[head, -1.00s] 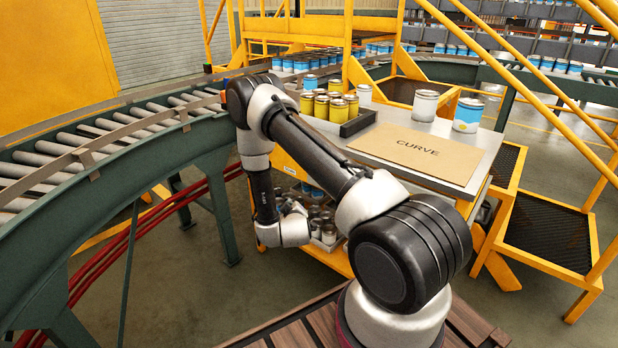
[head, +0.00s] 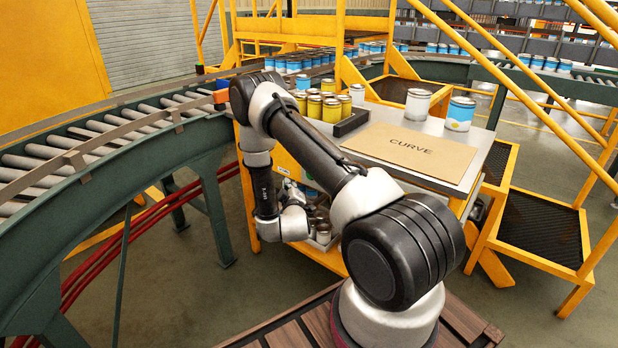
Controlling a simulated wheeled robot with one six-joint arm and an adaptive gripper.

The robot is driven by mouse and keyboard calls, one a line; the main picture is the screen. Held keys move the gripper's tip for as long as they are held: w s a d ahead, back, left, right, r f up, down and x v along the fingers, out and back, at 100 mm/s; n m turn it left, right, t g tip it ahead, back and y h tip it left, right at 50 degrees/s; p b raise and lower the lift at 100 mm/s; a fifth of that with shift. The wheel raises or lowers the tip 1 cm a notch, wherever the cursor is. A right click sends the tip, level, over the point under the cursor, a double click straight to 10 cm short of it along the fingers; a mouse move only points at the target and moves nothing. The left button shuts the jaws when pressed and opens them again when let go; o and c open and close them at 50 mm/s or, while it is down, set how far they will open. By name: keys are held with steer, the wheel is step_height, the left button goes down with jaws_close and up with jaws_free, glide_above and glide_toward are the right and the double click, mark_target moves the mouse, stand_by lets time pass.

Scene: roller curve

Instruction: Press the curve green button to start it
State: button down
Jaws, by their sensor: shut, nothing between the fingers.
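The roller curve (head: 45,190) is a green-framed conveyor with grey rollers, bending along the left of the head view. I cannot make out a green button on it. My gripper (head: 287,188) hangs low in front of the yellow cart, well below the rail and right of the curve. It is shut and empty, partly hidden by my own wrist.
Yellow stairs (head: 540,230) stand at right. Green legs (head: 216,205) and red pipes (head: 110,250) are under the curve. Open floor lies between curve and cart.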

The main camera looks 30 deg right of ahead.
steer(key=w+d, duration=0.2)
steer(key=d, duration=0.3)
steer(key=shift+d, duration=0.4)
steer(key=shift+w+d, duration=0.1)
steer(key=shift+d, duration=0.05)
stand_by(1.0)
steer(key=shift+w+d, duration=0.1)
steer(key=shift+d, duration=0.15)
steer(key=shift+w+d, duration=0.15)
steer(key=shift+d, duration=0.3)
stand_by(0.7)
steer(key=shift+a, duration=0.1)
steer(key=shift+s+a, duration=0.3)
steer(key=shift+a, duration=0.4)
steer(key=shift+s+a, duration=0.3)
steer(key=shift+a, duration=0.5)
steer(key=shift+s+a, duration=0.25)
steer(key=shift+a, duration=0.5)
steer(key=shift+s+a, duration=0.3)
steer(key=shift+a, duration=0.5)
